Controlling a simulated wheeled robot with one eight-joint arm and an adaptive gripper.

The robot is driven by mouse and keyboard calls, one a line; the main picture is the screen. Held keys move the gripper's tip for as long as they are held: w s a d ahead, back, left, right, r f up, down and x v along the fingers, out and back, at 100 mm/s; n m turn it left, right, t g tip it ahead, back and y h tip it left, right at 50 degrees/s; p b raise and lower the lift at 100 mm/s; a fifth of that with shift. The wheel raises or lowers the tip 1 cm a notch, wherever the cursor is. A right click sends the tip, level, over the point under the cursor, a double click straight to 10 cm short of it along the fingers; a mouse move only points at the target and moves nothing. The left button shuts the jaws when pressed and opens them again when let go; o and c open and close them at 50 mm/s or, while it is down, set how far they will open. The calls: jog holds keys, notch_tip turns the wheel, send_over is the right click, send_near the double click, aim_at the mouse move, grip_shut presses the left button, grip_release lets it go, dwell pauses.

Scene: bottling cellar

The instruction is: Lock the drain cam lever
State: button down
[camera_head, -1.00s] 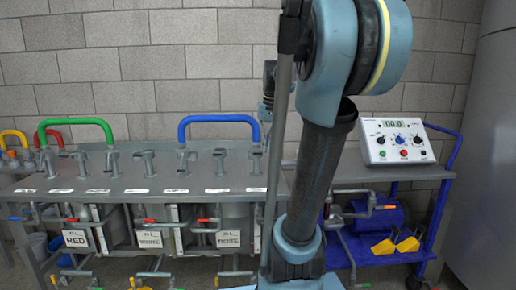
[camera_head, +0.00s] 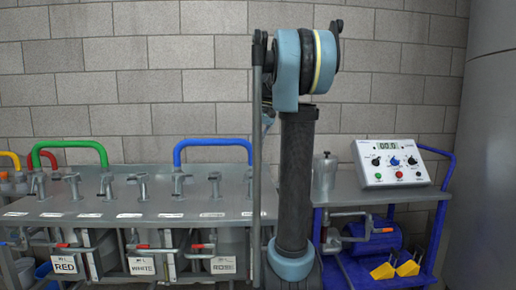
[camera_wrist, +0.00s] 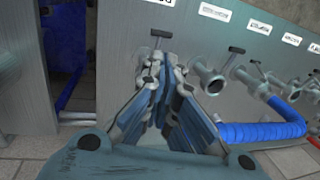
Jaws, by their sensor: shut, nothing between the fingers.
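My gripper (camera_wrist: 160,70) shows in the wrist view with its fingers together and empty. The fingers point at a row of metal pipe fittings on the bench. A fitting with a black T-shaped lever (camera_wrist: 160,33) stands right by the fingertips; contact cannot be judged. To its right is an open-ended fitting (camera_wrist: 209,76) with its own black lever (camera_wrist: 237,50). Which lever is the drain cam lever cannot be told, as the labels are too small to read. In the head view the fittings (camera_head: 180,183) stand along the bench; my arm hides the gripper.
A blue hose (camera_wrist: 262,132) loops close right of my gripper and joins a fitting. In the head view, a green hose (camera_head: 70,145) and the blue hose arch over the steel bench (camera_head: 110,212). A control box (camera_head: 392,162) sits on the blue cart (camera_head: 440,205) at right.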

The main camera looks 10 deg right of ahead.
aim_at(253, 178)
notch_tip(253, 178, down, 11)
jog(key=a, duration=0.2)
jog(key=shift+s, duration=0.15)
dwell(0.6)
